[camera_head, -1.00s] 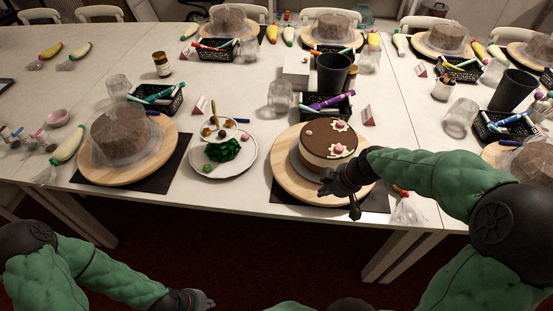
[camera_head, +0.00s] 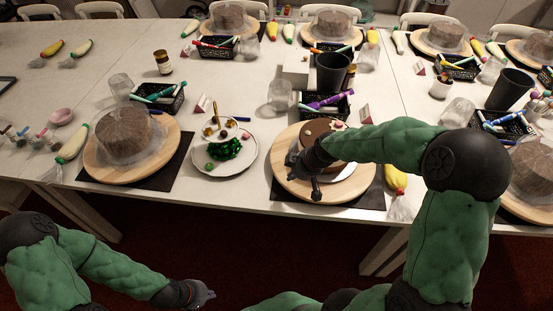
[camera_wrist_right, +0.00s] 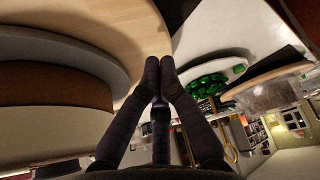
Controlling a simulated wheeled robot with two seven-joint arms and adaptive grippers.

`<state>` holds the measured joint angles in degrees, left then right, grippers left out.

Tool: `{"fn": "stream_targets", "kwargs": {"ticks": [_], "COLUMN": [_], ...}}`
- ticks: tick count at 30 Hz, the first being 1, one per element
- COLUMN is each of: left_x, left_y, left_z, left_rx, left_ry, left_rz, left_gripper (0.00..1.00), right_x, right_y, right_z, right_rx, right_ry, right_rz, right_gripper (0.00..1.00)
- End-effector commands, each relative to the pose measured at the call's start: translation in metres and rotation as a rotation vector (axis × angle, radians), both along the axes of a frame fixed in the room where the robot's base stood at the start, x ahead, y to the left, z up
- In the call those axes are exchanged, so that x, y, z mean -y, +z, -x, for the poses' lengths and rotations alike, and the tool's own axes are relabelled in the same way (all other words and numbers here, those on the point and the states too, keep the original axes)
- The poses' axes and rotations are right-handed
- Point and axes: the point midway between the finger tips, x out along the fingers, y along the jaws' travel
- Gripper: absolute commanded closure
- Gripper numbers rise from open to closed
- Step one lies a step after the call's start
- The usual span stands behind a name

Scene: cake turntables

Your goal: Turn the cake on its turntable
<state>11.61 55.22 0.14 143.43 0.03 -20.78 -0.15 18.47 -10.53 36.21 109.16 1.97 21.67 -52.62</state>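The chocolate-topped cake (camera_head: 315,128) stands on a round wooden turntable (camera_head: 294,187) at the front edge of the table in the head view. My right forearm hides much of the cake. My right gripper (camera_head: 303,164) is over the turntable's left part, beside the cake. In the right wrist view its fingertips (camera_wrist_right: 159,65) come together beside the wooden turntable (camera_wrist_right: 130,25), with nothing visible between them. Whether they touch the wood is unclear. My left gripper (camera_head: 205,296) is low in front of the table, away from the cake; its fingers are too small to judge.
A plate (camera_head: 243,161) with green sweets and small bowls stands close left of the turntable. Another turntable (camera_head: 103,171) holds a brown, film-covered cake further left. A black pen basket (camera_head: 325,107) and dark cup (camera_head: 332,72) stand behind. A yellow piping bag (camera_head: 396,178) lies right.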

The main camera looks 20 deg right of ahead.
Motion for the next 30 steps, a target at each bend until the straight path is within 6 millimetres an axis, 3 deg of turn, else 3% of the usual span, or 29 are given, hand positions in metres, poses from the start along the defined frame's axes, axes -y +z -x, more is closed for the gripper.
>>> {"fn": "stream_targets", "kwargs": {"ticks": [30], "left_x": [0.0], "left_y": [-0.026], "left_z": [0.0], "left_rx": [0.0], "left_ry": [0.0], "left_rz": [0.0], "left_gripper": [1.0], "right_x": [0.0], "right_y": [-0.028], "right_z": [0.0], "right_rx": [0.0], "right_ry": [-0.001], "right_rz": [0.0], "right_gripper": [1.0]}}
